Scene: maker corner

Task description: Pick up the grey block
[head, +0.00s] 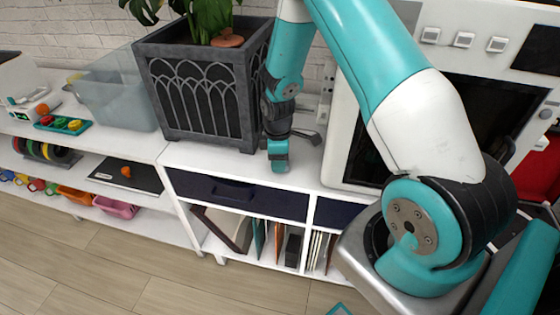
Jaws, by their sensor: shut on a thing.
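My gripper (308,136) is low over the white unit's top, between the dark planter and the white cabinet. My teal and dark wrist is in front of it and hides much of it. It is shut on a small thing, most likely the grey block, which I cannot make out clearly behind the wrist. I cannot tell whether that thing touches the white top. No other grey block shows clearly in the head view.
The dark planter (205,95) with a plant stands close left of my wrist. The white cabinet (343,150) stands close on the right. A translucent bin (115,100) and a teal tray (62,126) sit further left. A navy drawer (240,195) is below. Floor is clear at lower left.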

